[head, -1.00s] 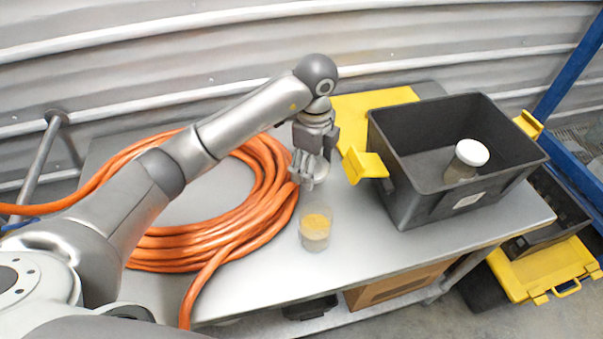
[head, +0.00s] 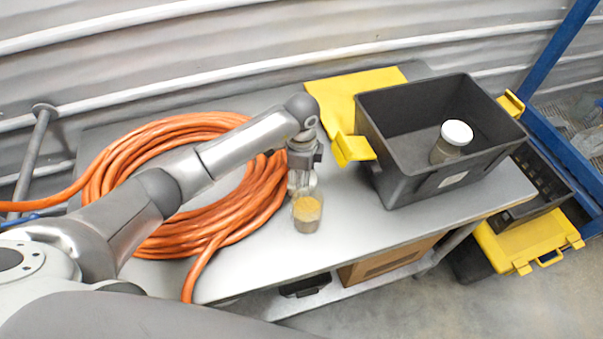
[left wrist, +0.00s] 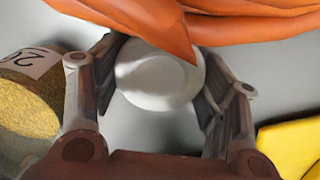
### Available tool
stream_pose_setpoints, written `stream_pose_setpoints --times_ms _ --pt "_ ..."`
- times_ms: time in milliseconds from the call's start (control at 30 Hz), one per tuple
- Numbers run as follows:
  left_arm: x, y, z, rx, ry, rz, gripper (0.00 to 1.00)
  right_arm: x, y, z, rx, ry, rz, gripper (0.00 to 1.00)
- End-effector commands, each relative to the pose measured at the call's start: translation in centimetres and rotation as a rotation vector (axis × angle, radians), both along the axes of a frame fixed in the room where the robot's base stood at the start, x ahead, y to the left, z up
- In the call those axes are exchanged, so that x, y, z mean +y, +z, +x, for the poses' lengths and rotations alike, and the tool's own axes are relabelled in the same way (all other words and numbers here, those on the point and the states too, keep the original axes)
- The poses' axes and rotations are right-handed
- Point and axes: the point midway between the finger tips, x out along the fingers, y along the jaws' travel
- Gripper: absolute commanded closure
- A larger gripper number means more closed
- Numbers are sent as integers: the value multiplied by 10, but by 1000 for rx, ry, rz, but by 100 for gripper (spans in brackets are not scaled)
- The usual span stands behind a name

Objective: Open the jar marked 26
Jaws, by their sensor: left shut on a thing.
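The jar marked 26 is a clear jar (head: 307,214) of yellowish grains, standing on the grey table with no lid on top. In the left wrist view the jar (left wrist: 30,100) is at the left, its white label reading 26. My left gripper (head: 302,186) is just behind the jar in the head view, pointing down. It is shut on a round white lid (left wrist: 158,78), which sits between its fingers. Orange cable covers part of the lid's edge in the wrist view. I cannot tell whether the lid touches the table. My right gripper is not in view.
A coil of orange cable (head: 230,222) lies left of and close to my left gripper. A black crate (head: 400,187) with yellow handles stands at the right, holding a white-lidded jar (head: 452,142). A yellow sheet (head: 345,92) lies behind. The table front is clear.

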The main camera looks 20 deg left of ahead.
Motion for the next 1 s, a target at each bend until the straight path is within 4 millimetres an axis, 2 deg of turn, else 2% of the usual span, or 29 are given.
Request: stream_pose_setpoints --times_ms 433,467,600,1000 --pt "0 -10 0 -1 0 0 62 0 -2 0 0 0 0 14" --pt "0 -8 0 -2 -1 0 30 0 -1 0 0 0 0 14" --pt "0 -8 0 -1 -1 0 12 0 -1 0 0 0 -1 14" --pt "0 -4 0 -2 -1 0 12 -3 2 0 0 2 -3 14"
